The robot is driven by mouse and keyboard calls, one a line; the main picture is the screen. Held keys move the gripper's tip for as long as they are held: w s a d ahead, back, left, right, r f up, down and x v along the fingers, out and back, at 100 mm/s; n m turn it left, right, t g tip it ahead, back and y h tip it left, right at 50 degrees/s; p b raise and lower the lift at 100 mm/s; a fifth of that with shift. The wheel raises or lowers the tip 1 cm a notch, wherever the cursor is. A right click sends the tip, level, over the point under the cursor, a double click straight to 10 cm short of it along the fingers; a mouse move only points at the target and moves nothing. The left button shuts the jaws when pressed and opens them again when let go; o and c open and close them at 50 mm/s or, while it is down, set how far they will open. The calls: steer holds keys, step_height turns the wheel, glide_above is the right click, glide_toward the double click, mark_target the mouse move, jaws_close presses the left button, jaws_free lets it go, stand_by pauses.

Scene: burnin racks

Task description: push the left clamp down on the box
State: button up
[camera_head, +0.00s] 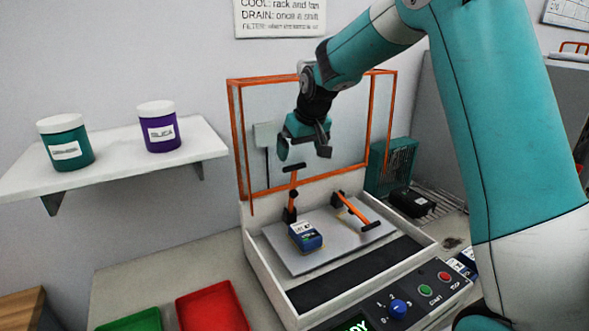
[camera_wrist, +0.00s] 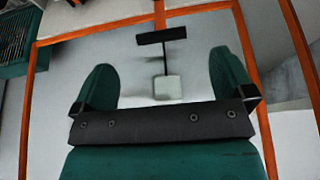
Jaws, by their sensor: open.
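The box (camera_head: 305,237), dark blue with a white label, sits on a grey metal plate (camera_head: 291,262) in the fixture. The left clamp (camera_head: 291,197) stands just behind the box, its orange handle upright with a dark crossbar on top. The right clamp (camera_head: 353,211) has its orange lever slanting low toward the front right. My gripper (camera_head: 303,151) is open and empty, above and apart from the left clamp's handle. In the wrist view its two green fingers (camera_wrist: 163,80) are spread wide.
An orange-framed clear panel (camera_head: 234,130) rises close behind my gripper. A pale block on a dark rod (camera_head: 264,136) shows at that panel and between my fingers in the wrist view (camera_wrist: 167,88). A control panel (camera_head: 399,308) lies in front; a shelf (camera_head: 110,163) and red tray (camera_head: 212,308) are left.

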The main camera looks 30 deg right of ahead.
mark_target(296, 167)
steer(key=p+x, duration=0.2)
steer(key=x, duration=0.7)
steer(key=shift+f, duration=0.15)
